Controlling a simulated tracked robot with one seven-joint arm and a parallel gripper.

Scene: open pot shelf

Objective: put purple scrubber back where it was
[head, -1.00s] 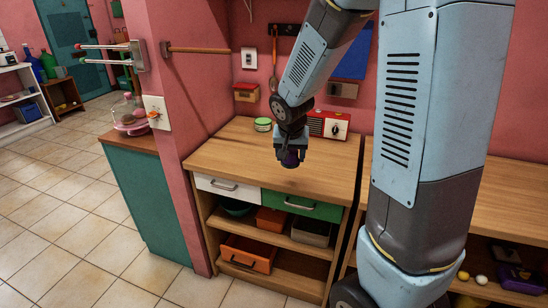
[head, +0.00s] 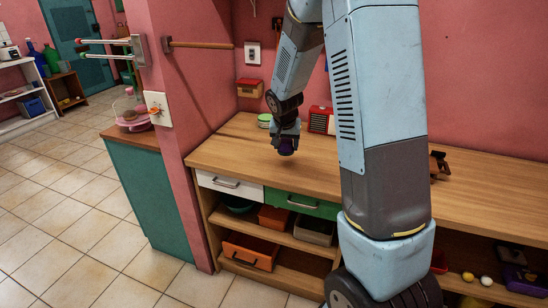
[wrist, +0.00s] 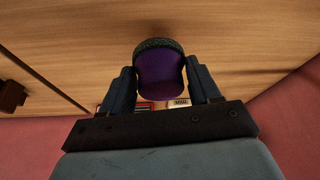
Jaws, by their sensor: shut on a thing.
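The purple scrubber (wrist: 160,75) is between the two fingers of my gripper (wrist: 163,85) in the wrist view. It has a purple body and a dark, rough rim. My gripper is shut on it. In the head view my gripper (head: 286,148) hangs above the wooden counter top (head: 230,150), with the purple scrubber (head: 286,152) a small dark purple patch at its tip. The scrubber looks apart from the counter, but the exact gap cannot be told.
A red radio-like box (head: 320,119) and a round green-lidded tin (head: 265,120) stand at the back of the counter. Below are a white drawer (head: 215,182), a green drawer (head: 285,199) and an open shelf with an orange bin (head: 248,252). A brown object (head: 438,165) lies on the right counter.

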